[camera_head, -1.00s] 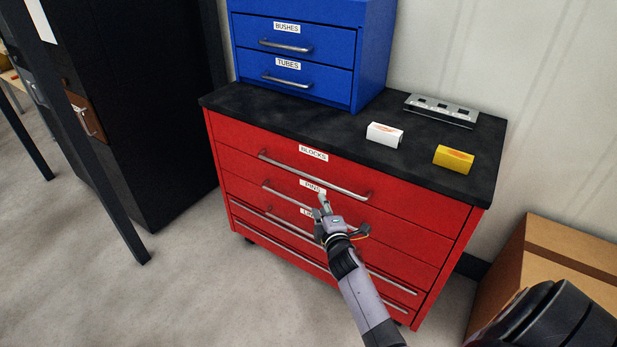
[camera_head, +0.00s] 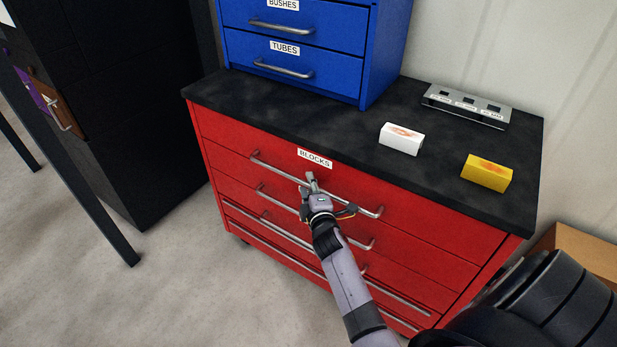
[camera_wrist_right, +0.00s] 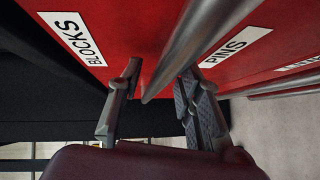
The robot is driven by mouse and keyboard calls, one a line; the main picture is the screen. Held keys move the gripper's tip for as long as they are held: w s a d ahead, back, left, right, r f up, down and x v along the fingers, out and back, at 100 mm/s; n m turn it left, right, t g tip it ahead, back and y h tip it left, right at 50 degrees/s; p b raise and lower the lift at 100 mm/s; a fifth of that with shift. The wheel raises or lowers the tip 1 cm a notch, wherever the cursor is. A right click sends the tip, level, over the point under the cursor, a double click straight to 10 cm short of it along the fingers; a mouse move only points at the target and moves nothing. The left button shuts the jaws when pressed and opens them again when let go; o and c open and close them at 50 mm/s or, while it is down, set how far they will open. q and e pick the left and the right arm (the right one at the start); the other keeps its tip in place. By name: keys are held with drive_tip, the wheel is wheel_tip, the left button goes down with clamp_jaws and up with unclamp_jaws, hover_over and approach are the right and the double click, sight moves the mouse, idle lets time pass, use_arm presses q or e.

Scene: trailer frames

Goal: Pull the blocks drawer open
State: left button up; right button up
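The red blocks drawer (camera_head: 228,133) is the top drawer of a red cabinet, labelled BLOCKS, and it is shut flush. Its long metal handle (camera_head: 352,199) runs across the front; the handle also shows in the right wrist view (camera_wrist_right: 205,25). My right gripper (camera_head: 311,178) is at the middle of this handle, just below the label. In the right wrist view my right gripper (camera_wrist_right: 160,78) has its fingers apart, with the handle bar running between them. I cannot tell whether either finger touches the bar. My left gripper is not in view.
On the black cabinet top (camera_head: 350,105) are a white block (camera_head: 401,140), a yellow block (camera_head: 486,174), a grey slotted rack (camera_head: 467,106) and a blue drawer unit (camera_head: 385,60). The pins drawer lies below. A cardboard box (camera_head: 585,248) is at the right.

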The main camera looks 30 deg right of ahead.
drive_tip(key=shift+w, duration=0.15)
drive_tip(key=shift+r, duration=0.1)
drive_tip(key=shift+c, duration=0.4)
clamp_jaws()
idle(0.4)
